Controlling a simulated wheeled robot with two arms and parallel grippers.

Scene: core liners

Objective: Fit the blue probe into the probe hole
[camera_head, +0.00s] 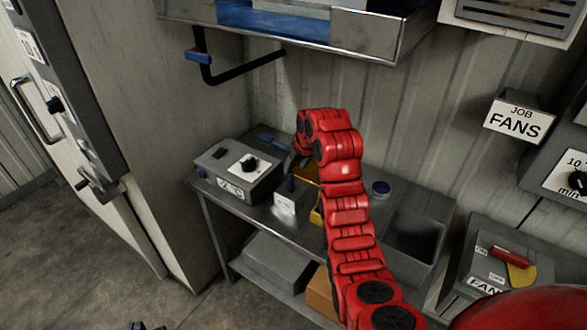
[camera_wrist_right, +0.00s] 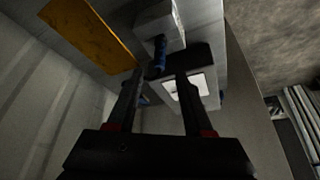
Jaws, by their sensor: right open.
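The blue probe (camera_head: 290,183) stands upright at the small white-labelled block (camera_head: 285,204) on the table. In the right wrist view the blue probe (camera_wrist_right: 160,56) shows between and just beyond the fingertips, against the grey block (camera_wrist_right: 158,22). My right gripper (camera_wrist_right: 160,80) is open, with a gap on both sides of the probe. In the head view its red arm covers part of the table and its fingers are hard to see. My left gripper (camera_head: 147,326) is only a dark bit at the bottom edge. I cannot make out the probe hole.
A grey box with a knob (camera_head: 240,172) stands left of the block. A yellow object (camera_head: 315,212) lies partly behind my arm. A shelf (camera_head: 350,30) and black pipe hang above.

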